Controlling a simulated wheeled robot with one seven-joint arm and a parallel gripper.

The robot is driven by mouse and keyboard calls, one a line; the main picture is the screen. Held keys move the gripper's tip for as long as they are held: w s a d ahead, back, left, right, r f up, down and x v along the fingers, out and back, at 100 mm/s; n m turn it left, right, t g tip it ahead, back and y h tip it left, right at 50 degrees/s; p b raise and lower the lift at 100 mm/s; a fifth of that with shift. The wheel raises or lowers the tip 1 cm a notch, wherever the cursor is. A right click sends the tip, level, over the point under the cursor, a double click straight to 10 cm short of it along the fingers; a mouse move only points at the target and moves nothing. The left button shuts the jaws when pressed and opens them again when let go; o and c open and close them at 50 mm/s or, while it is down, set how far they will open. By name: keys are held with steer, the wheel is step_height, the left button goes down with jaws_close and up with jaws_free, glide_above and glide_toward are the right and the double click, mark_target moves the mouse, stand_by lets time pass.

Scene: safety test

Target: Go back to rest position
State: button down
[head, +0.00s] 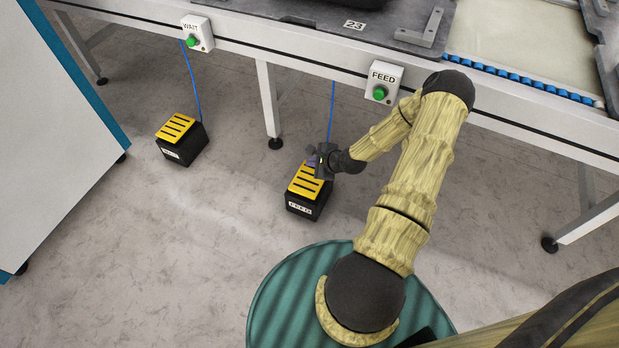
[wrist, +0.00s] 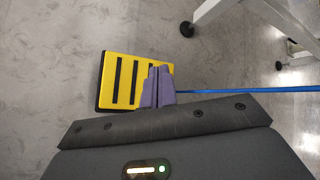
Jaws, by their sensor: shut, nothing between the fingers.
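My arm reaches down in the head view, and my gripper (head: 311,162) is over the back right part of the FEED pedal (head: 304,187), a black box with a yellow slotted top. In the wrist view the purple fingers of my gripper (wrist: 157,72) are together and empty. They overlap the right part of the yellow pedal top (wrist: 112,82). I cannot tell whether they touch it.
A WAIT pedal (head: 181,139) stands on the floor to the left. FEED (head: 382,83) and WAIT (head: 198,33) boxes with green buttons hang on the conveyor frame (head: 310,57). A table leg (head: 268,100) stands behind. A white cabinet (head: 50,130) is at left.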

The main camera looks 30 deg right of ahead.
stand_by(0.3)
steer(key=s+a+r+n+g+h+p, duration=0.15)
steer(key=s+a+r+n+p, duration=0.5)
steer(key=r, duration=0.75)
steer(key=s+a+r+n+g+h+p, duration=0.1)
steer(key=s+a+r+n+g+p, duration=0.25)
steer(key=r+n, duration=0.8)
steer(key=s+a+r+n+g+h+p, duration=0.1)
steer(key=s+a+r+n+p, duration=0.2)
steer(key=s+a+r+n, duration=0.85)
steer(key=w+d+r+m+p, duration=0.1)
steer(key=d+r+m+p, duration=0.1)
steer(key=r+p, duration=1)
steer(key=w+d+r+m+p, duration=0.1)
steer(key=r+m+p, duration=0.1)
steer(key=r+p, duration=1.1)
steer(key=w+d+r+m+p, duration=0.2)
steer(key=r+p, duration=1)
steer(key=r, duration=0.5)
steer(key=shift+d+r+p, duration=0.25)
steer(key=shift+d+p, duration=0.05)
steer(key=shift+m, duration=0.25)
